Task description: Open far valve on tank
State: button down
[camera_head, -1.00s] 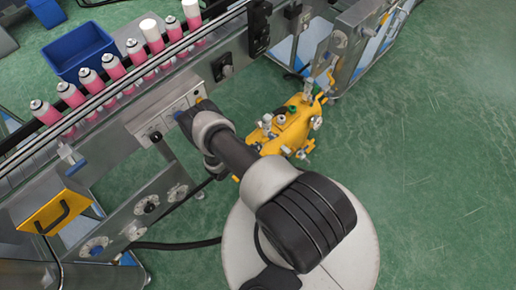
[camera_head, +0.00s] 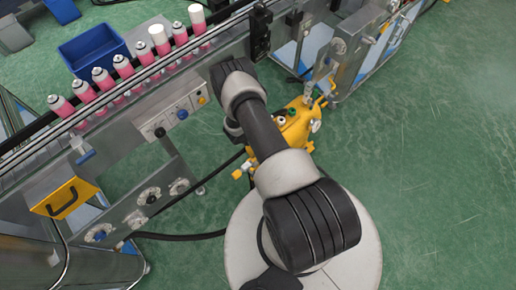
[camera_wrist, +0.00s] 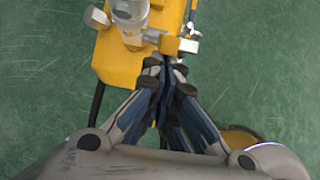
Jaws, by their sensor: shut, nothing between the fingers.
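The yellow tank (camera_head: 298,128) stands on the green floor beside the conveyor frame. In the head view my arm covers its left part, and my gripper is hidden there. Which fitting is the far valve is unclear.
The conveyor (camera_head: 150,95) carries several pink cans along the left. A blue bin (camera_head: 95,50) stands behind it. A black hose (camera_head: 180,236) runs across the floor towards my base. Open green floor (camera_head: 430,160) lies to the right.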

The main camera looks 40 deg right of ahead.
jog(key=shift+w+d+r+y, duration=0.15)
jog(key=shift+d+r, duration=0.15)
jog(key=shift+d, duration=0.25)
jog(key=shift+s+d+r+y, duration=0.1)
jog(key=shift+d+r+y, duration=0.1)
jog(key=shift+d+r, duration=0.25)
jog(key=shift+w+d+r+y, duration=0.1)
jog(key=shift+d+r+y, duration=0.1)
jog(key=shift+d, duration=0.5)
jog(key=shift+w+b, duration=0.1)
jog(key=shift+b, duration=0.2)
